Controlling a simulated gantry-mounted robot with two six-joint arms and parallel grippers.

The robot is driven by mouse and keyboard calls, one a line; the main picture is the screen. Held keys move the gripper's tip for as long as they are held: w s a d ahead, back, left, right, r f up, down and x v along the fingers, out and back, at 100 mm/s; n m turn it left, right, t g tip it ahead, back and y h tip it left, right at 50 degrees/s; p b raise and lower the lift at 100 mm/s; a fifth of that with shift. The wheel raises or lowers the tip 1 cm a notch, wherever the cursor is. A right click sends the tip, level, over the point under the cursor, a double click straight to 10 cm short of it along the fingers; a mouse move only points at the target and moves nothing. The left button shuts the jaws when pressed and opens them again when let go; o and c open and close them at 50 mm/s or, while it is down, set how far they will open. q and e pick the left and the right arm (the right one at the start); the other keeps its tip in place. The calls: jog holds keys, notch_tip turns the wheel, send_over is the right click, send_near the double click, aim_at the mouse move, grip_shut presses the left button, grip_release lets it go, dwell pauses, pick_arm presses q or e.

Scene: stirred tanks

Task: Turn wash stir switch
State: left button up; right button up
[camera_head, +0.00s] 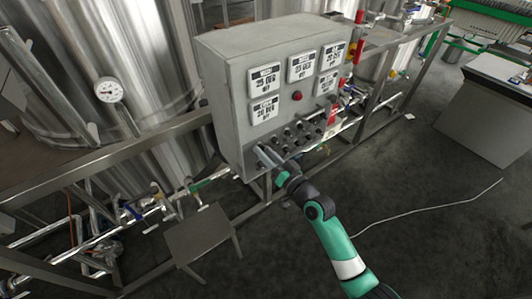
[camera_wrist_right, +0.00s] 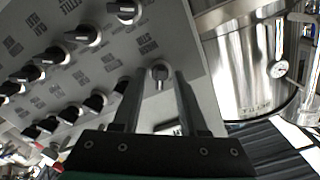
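The control panel (camera_head: 225,110) is a grey box with rows of black rotary switches (camera_head: 303,131) low on its front. My right gripper (camera_head: 267,156) is at the panel's lower left corner. In the right wrist view, my right gripper (camera_wrist_right: 161,78) is open, its two fingers on either side of one small switch knob (camera_wrist_right: 160,73). Whether they touch it I cannot tell. Other black switches (camera_wrist_right: 83,34) sit above and to the left. My left gripper is not in view.
Several display plates (camera_head: 266,80) and a red button (camera_head: 297,96) sit above the switches. A steel tank (camera_head: 130,60) with a dial gauge (camera_head: 109,90) stands at left. A small metal stool (camera_head: 203,236) and pipes are below. The floor (camera_head: 440,200) at right is mostly clear.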

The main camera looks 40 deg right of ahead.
jog(key=shift+s, duration=0.1)
jog(key=shift+s, duration=0.35)
jog(key=s+a+p, duration=0.1)
jog(key=s, duration=0.9)
jog(key=shift+s+a, duration=0.3)
jog(key=shift+a, duration=0.05)
